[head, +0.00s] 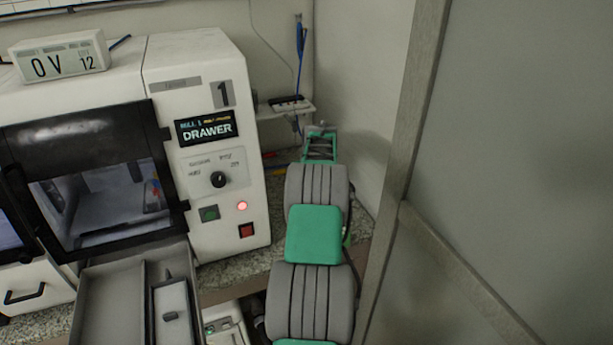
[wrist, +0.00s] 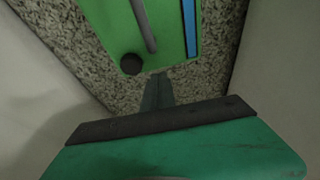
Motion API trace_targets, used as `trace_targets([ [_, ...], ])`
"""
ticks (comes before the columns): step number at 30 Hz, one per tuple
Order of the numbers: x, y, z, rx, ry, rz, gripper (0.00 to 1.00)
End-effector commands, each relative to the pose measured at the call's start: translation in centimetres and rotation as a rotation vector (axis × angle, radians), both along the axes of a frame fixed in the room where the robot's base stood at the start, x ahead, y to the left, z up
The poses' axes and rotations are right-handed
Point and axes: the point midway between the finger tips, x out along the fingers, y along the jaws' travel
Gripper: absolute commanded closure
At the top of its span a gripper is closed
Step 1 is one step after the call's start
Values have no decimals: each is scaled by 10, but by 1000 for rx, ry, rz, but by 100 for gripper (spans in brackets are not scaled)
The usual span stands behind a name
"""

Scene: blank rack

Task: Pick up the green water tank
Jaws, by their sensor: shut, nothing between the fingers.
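The green water tank (wrist: 110,25) shows in part at the top of the wrist view, on a speckled counter. It has a grey bar or tube, a round dark knob or cap near its lower corner, and a blue strip along its right side. My gripper (wrist: 158,78) is shut and empty, with its fingertips pointing at the tank's near edge. I cannot tell whether they touch it. In the head view my arm reaches toward the back corner, and I cannot make out the tank there.
The mill (head: 204,150) stands left of my arm, with an open grey drawer (head: 112,305) in front. A framed panel (head: 500,130) closes off the right side. A small shelf (head: 287,110) with a blue-handled tool (head: 300,38) above is at the back. Pale walls flank the counter (wrist: 62,50) closely.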

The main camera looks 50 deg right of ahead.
Motion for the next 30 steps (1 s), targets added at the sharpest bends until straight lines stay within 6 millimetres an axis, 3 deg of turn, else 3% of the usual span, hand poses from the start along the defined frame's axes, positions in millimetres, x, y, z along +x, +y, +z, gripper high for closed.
trace_targets([
  [1,-7,2,8,-7,-4,-2,100],
  [6,-22,12,7,-7,-4,-2,100],
  [19,-28,16,5,-6,-3,-1,100],
  [25,-52,29,4,-6,-3,-3,100],
  [30,-60,36,4,-5,-2,-1,100],
])
